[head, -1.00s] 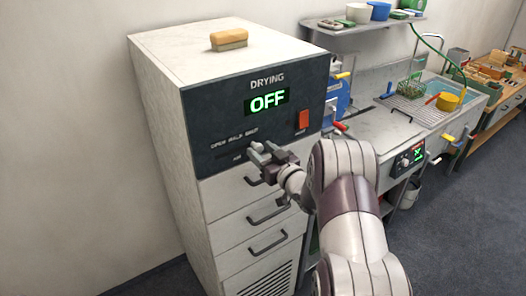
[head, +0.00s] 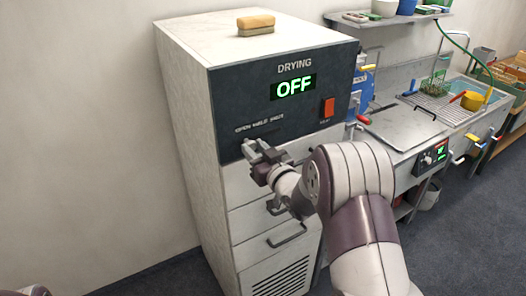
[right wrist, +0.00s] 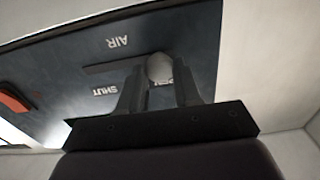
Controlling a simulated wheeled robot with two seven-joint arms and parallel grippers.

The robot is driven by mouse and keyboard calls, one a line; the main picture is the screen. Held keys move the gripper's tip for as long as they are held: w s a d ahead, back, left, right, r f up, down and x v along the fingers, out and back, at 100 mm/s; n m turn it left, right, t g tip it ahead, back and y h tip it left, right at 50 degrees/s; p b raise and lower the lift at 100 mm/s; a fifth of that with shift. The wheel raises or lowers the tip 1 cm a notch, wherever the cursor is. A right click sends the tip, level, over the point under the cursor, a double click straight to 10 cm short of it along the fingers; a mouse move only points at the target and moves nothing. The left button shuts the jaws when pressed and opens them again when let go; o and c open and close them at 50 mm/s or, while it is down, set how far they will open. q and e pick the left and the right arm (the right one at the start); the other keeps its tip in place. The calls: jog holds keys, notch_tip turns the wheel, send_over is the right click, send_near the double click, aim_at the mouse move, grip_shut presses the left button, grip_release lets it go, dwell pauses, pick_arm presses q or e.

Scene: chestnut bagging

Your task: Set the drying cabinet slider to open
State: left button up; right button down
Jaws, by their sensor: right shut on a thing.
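The drying cabinet (head: 184,120) is a tall white unit with a dark front panel (head: 232,97). Its green display (head: 294,88) reads OFF. Below the OPEN, HALF and SHUT labels (head: 260,125) runs the slider's slot (right wrist: 110,67). My right gripper (head: 257,149) is at the OPEN end of it, shut on the slider knob (right wrist: 159,67). In the right wrist view, the pale knob sits between the fingers, over the partly hidden OPEN label. The slot stretches from it toward SHUT. My left gripper is out of view.
An orange switch (head: 328,107) is on the panel's right side. A sponge-like block (head: 255,24) lies on the cabinet top. Drawers with dark handles (head: 287,236) lie below the panel. A sink bench (head: 405,128) stands to the right.

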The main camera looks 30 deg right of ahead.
jog(key=shift+a, duration=0.65)
jog(key=c, duration=0.8)
grip_release()
jog(key=shift+d, duration=0.15)
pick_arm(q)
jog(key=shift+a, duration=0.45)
pick_arm(e)
jog(key=shift+s, duration=0.1)
pick_arm(q)
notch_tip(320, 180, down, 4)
jog(key=b, duration=0.4)
pick_arm(e)
jog(key=s, duration=0.8)
jog(key=s+d, duration=0.1)
jog(key=s, duration=0.3)
jog(key=shift+s, duration=0.3)
